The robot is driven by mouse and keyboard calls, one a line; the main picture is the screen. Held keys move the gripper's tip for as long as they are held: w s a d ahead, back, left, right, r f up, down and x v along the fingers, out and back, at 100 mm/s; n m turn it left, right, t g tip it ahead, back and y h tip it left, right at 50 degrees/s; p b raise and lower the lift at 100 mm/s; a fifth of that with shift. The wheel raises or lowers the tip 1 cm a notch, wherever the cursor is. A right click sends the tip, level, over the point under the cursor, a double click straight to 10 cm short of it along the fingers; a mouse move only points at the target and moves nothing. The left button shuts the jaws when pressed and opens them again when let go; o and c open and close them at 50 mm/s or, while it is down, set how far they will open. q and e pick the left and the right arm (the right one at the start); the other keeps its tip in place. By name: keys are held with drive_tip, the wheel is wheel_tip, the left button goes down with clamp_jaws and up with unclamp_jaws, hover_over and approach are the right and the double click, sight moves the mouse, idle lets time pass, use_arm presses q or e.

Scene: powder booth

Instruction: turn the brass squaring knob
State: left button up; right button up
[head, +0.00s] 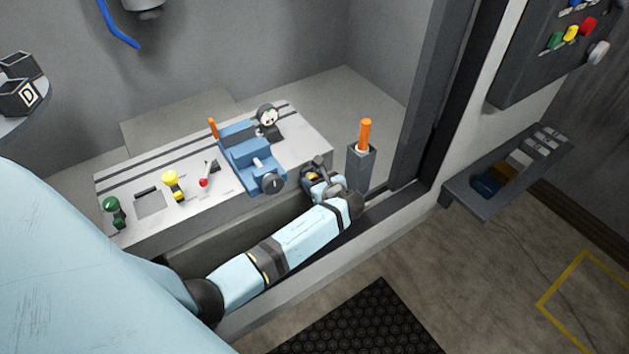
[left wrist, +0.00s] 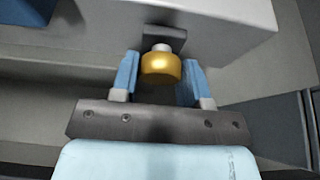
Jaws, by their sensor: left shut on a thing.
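The brass squaring knob (left wrist: 160,67) is a gold-coloured round knob on a white stem. The stem comes from a dark plate under the edge of a pale block in the left wrist view. In the head view only a small brass patch (head: 313,176) shows at the front right end of the grey bench. My left gripper (head: 316,173) reaches it from the front. In the left wrist view the blue fingers of my left gripper (left wrist: 159,78) stand on both sides of the knob, shut on it. My right gripper is not in view.
A blue vise-like fixture (head: 250,160) with a dark round knob sits on the bench (head: 225,190), left of my gripper. A dark holder (head: 361,165) with an orange handle (head: 366,133) stands close on the right. The booth's front sill (head: 380,218) runs below my forearm.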

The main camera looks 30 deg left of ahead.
use_arm(q)
drive_tip(key=shift+s+n+t+h, duration=0.1)
drive_tip(key=shift+n+t+h, duration=0.4)
drive_tip(key=shift+n+t, duration=1.45)
drive_tip(key=shift+n+g, duration=0.35)
drive_tip(key=o, duration=0.9)
